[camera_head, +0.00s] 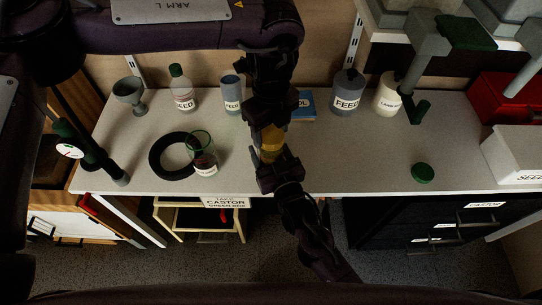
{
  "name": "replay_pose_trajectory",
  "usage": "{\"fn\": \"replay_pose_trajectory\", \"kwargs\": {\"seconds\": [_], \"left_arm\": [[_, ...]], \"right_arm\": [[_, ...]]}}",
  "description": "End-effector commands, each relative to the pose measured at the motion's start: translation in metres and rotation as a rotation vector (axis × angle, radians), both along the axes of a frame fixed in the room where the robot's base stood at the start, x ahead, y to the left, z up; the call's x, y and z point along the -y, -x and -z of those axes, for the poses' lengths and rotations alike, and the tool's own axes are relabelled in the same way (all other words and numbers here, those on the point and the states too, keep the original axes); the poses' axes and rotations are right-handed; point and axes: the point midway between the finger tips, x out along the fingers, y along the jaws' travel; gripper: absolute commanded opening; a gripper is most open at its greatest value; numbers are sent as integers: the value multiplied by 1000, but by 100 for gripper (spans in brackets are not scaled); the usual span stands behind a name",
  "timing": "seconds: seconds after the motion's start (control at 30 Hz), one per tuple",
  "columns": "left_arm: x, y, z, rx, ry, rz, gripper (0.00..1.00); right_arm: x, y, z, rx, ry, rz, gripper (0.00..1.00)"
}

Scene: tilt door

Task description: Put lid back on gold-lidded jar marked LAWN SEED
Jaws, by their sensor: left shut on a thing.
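A gold-yellow thing (270,144) is between my two grippers above the worktop. Whether it is the jar, its lid or both is hidden by the fingers. My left gripper (268,122) comes down from above and is shut on it. My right gripper (277,165) comes up from below and lies against or just under its lower end; its jaws are too dark to read. A cream container (388,94) at the back right has a label that seems to begin with "Lawn", partly hidden by a grey and green fixture.
A clear jar (203,160) stands by a black ring (160,168); a green lid (422,173) lies on the right. Bottles (182,92), a FEED container (347,95), a blue box (302,105) and a white SEED box (518,150) border the worktop (350,160). Its middle right is clear.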

Motion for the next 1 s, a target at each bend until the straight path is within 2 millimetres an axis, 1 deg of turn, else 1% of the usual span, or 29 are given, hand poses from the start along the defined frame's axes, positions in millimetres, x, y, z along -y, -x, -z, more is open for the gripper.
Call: {"fn": "replay_pose_trajectory", "kwargs": {"seconds": [0.7,0.83,0.97,1.0], "left_arm": [[1,0,1,0,-1,1578,30],[1,0,1,-1,0,1795,30],[1,0,1,0,0,1779,30],[0,0,1,0,0,1779,60]], "right_arm": [[0,0,0,1,0,0,0],[0,0,0,1,0,0,0],[0,0,0,1,0,0,0],[0,0,-1,1,0,0,0]]}}
